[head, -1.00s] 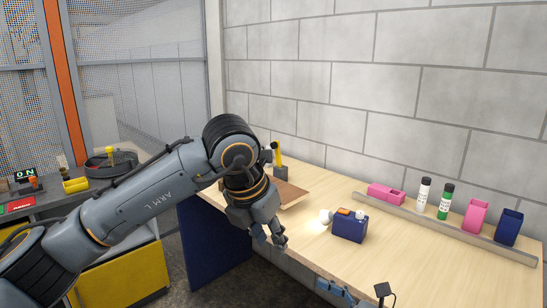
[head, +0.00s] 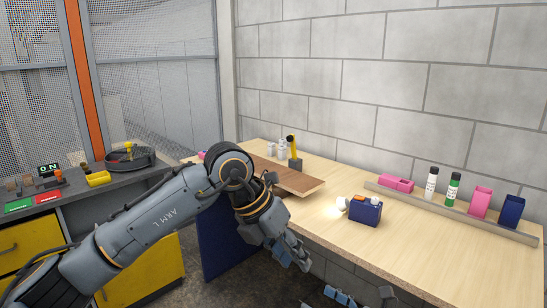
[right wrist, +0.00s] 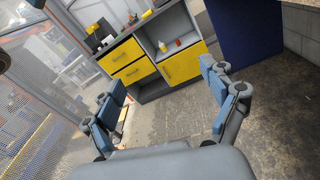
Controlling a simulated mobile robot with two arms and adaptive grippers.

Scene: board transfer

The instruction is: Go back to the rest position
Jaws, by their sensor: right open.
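My left gripper (head: 290,251) hangs off the near edge of the wooden table in the head view, pointing down. Its fingers look apart, with nothing between them. My right gripper (right wrist: 163,85) is open and empty in the right wrist view, over the floor. Parts of it also show at the bottom edge of the head view (head: 342,297). A brown board (head: 302,184) lies on the left part of the table, partly hidden behind my left arm.
The wooden table (head: 420,235) bears a blue box (head: 366,211) beside a glowing lamp, a yellow-handled tool (head: 291,146), and a rail (head: 450,211) with bottles and pink and blue holders. A grey bench (head: 95,205) with yellow drawers stands left. The table's front right is clear.

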